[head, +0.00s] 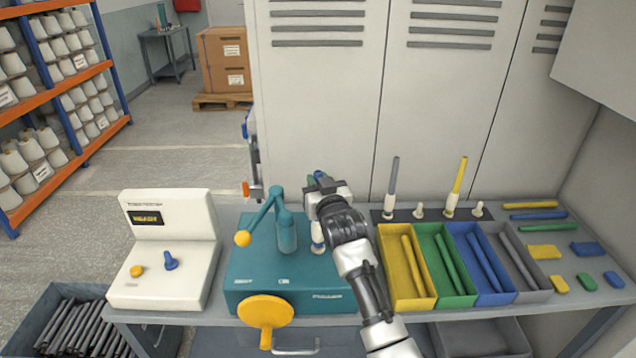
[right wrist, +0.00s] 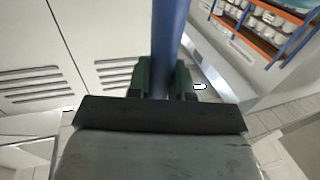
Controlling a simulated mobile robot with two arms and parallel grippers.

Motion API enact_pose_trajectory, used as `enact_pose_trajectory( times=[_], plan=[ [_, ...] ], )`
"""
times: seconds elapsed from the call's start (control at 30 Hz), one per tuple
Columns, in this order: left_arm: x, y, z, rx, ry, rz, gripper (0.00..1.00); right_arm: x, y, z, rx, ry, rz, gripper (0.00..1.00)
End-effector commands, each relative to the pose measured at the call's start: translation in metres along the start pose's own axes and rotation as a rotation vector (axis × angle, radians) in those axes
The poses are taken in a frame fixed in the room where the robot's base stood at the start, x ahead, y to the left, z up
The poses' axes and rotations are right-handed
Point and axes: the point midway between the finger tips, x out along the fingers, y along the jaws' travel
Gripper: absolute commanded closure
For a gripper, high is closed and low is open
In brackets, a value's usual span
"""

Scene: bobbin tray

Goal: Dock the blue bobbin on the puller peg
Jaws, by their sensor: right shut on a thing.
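My right gripper (head: 325,190) is above the right part of the teal puller machine (head: 255,275). It is shut on the blue bobbin (right wrist: 170,45), a slim tube that stands between the two dark fingers in the right wrist view. In the head view only a little blue shows above the gripper. A whitish piece (head: 317,240) shows below the gripper at the machine top. I cannot tell whether it is the peg or the bobbin's foot, nor whether the bobbin is seated. My left gripper is not in view.
A teal post and lever (head: 286,232) with a yellow knob stand just left of the gripper. To the right, a dark rack (head: 435,214) holds a grey and a yellow bobbin upright. Coloured bins (head: 405,298) hold more tubes. A white control box (head: 165,285) is at left.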

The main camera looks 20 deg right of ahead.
Motion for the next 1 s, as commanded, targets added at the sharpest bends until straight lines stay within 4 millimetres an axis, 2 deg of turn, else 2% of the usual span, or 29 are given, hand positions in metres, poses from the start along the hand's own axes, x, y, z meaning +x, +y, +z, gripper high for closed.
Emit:
enact_pose_trajectory(
  times=[0.37,0.4,0.47,0.77,1.0],
  plan=[
    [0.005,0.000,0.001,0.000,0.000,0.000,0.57,0.000,0.000,0.009,0.000,-0.001,0.000,1.00],
    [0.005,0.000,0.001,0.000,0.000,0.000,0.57,0.000,0.000,0.008,0.000,0.000,0.000,0.76],
    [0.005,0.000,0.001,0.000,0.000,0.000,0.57,0.000,0.000,0.008,0.000,-0.001,0.000,0.69],
    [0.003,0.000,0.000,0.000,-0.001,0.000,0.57,-0.002,0.000,0.007,0.000,-0.001,0.000,0.69],
    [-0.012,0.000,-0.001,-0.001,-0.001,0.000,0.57,-0.019,0.000,0.006,0.000,-0.002,0.000,0.69]
  ],
)
